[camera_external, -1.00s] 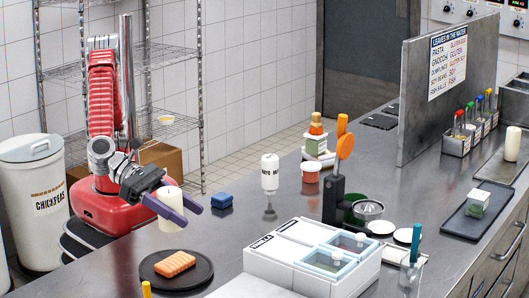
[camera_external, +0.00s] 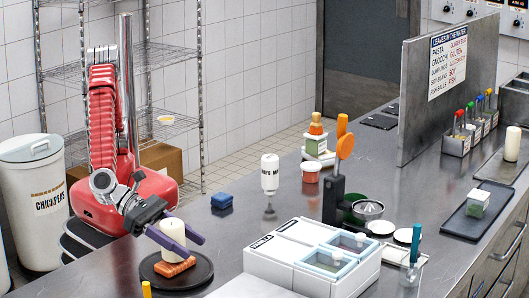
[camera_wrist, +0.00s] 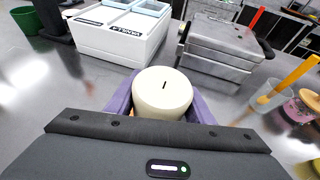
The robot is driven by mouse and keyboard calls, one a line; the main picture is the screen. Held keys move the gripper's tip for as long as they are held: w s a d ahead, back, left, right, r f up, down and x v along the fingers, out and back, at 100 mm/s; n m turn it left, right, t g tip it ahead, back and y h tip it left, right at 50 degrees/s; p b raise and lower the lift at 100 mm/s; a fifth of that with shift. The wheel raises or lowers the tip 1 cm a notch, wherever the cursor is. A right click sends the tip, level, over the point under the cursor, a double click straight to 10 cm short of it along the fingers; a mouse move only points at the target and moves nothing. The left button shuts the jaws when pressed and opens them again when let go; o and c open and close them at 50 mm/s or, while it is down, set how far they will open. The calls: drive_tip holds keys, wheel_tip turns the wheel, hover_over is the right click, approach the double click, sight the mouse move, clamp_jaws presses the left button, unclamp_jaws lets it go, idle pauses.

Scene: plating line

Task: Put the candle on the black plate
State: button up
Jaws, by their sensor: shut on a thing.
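The white candle (camera_external: 173,236) is upright between the purple fingers of my gripper (camera_external: 178,243), which is shut on it. In the wrist view the candle (camera_wrist: 162,93) shows from above, with its dark wick and a purple finger on each side. The round black plate (camera_external: 206,272) lies on the steel counter at the front left. An orange salmon piece (camera_external: 174,269) lies on the plate. The candle is over the plate, at or just behind the salmon. I cannot tell whether its hidden bottom touches anything.
A white container block (camera_external: 270,265) with lidded bins stands right of the plate. A blue block (camera_external: 221,201) sits behind, and a white bottle (camera_external: 269,175) farther back. The counter between the plate and the blue block is clear.

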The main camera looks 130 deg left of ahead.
drive_tip(key=shift+f, duration=0.45)
drive_tip(key=o, duration=1.2)
drive_tip(key=shift+f, duration=0.1)
drive_tip(key=v, duration=1.2)
drive_tip(key=shift+n, duration=0.3)
